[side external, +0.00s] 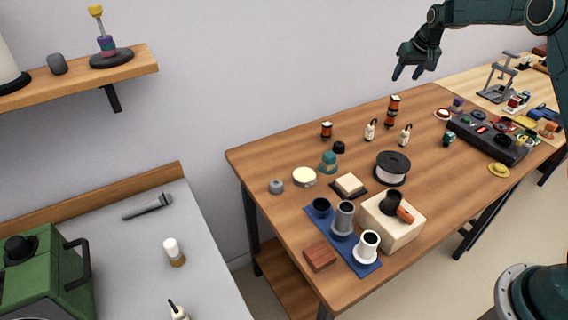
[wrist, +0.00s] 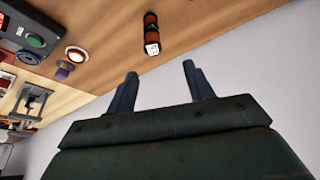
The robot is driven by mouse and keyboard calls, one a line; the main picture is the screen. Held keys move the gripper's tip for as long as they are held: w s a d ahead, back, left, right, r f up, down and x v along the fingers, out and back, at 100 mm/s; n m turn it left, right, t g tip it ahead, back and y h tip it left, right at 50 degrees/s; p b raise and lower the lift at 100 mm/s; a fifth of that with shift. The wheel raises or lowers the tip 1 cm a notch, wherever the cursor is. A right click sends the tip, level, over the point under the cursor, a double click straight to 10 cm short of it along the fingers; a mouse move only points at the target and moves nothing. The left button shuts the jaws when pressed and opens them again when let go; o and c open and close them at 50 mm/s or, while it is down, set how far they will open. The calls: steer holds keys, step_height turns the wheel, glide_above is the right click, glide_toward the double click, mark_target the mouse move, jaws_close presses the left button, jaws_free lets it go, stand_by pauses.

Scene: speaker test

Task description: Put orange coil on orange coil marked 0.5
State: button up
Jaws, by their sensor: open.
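A short orange coil with dark ends (side external: 326,131) stands near the back left of the wooden table in the side view. A taller orange and black piece (side external: 392,113) stands farther right at the back edge; it looks like stacked orange bands. In the wrist view, an orange and black piece with a white patch (wrist: 152,36) lies beyond the fingertips; I cannot tell which one it is. No 0.5 marking is readable. My gripper (side external: 407,75) is open and empty, high above the table's back edge, apart from both pieces. Its fingers also show in the wrist view (wrist: 160,74).
Two small white bottles (side external: 370,130) (side external: 405,136) stand near the coils. A black spool (side external: 391,168), a beige box (side external: 391,226) and a blue mat (side external: 318,221) with cups are forward. A dark tray (side external: 490,142) of parts is right. The wall is behind.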

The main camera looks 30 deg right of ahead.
steer(key=s+a+r+n+t, duration=0.1)
steer(key=s+a+r+n, duration=0.1)
steer(key=s+a+r, duration=1.55)
steer(key=s+a+f, duration=0.1)
steer(key=s+a, duration=0.2)
steer(key=s, duration=0.5)
steer(key=s+a+f+n+y, duration=0.1)
steer(key=s+a+f, duration=0.1)
steer(key=s, duration=0.6)
steer(key=s+a+f+n, duration=0.1)
steer(key=s+a, duration=0.3)
steer(key=s, duration=0.4)
steer(key=shift+s+a+f+y, duration=0.3)
steer(key=shift+s+f, duration=0.1)
steer(key=shift+f, duration=0.1)
